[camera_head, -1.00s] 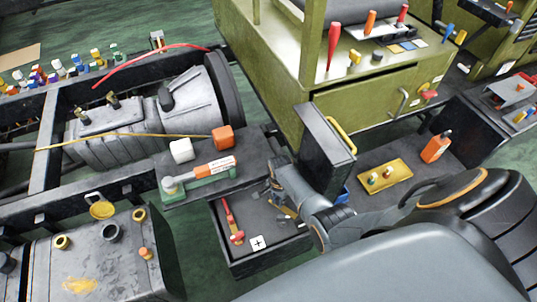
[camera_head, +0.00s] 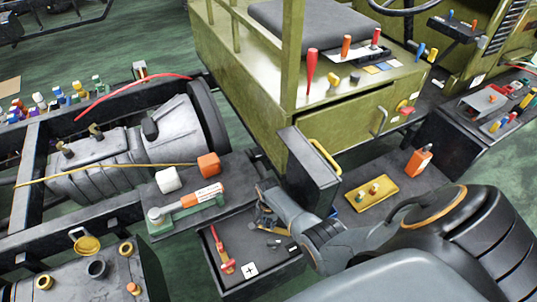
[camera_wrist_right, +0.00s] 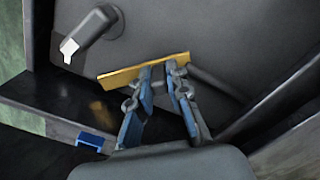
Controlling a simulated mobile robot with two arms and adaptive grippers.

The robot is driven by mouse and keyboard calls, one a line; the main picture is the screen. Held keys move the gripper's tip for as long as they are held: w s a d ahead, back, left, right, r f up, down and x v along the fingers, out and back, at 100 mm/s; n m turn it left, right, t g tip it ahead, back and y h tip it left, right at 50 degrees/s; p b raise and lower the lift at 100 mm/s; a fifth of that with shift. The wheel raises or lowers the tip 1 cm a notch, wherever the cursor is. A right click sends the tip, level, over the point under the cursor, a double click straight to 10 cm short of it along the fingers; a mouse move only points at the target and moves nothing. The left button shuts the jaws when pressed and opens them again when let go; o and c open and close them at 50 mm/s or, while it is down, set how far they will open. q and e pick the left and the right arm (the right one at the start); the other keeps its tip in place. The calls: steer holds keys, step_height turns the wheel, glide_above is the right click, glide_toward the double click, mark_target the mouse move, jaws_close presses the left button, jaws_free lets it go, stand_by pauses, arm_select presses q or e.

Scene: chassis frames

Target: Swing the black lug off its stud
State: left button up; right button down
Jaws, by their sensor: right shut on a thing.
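My right gripper (camera_head: 264,215) reaches down into the open black tray (camera_head: 274,275) in the head view. In the right wrist view its blue-padded fingers (camera_wrist_right: 160,75) are shut on a thin gold-coloured bar (camera_wrist_right: 118,77). I cannot tell whether this bar is part of the black lug; the lug and its stud are not clearly made out. A dark round-ended part with a white tip (camera_wrist_right: 90,32) lies up and left of the fingers, apart from them. A red-handled lug (camera_head: 221,245) lies at the tray's left side. My left gripper is not in view.
A plate with a plus sign (camera_head: 250,270) lies in the tray's front. A black upright box (camera_head: 308,172) with a yellow handle stands close behind my gripper. A yellow tray (camera_head: 371,194) and an orange bottle (camera_head: 419,161) stand to the right.

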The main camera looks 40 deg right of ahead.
mark_target(269, 222)
steer(key=c, duration=1.3)
jaws_free()
step_height(269, 222, up, 12)
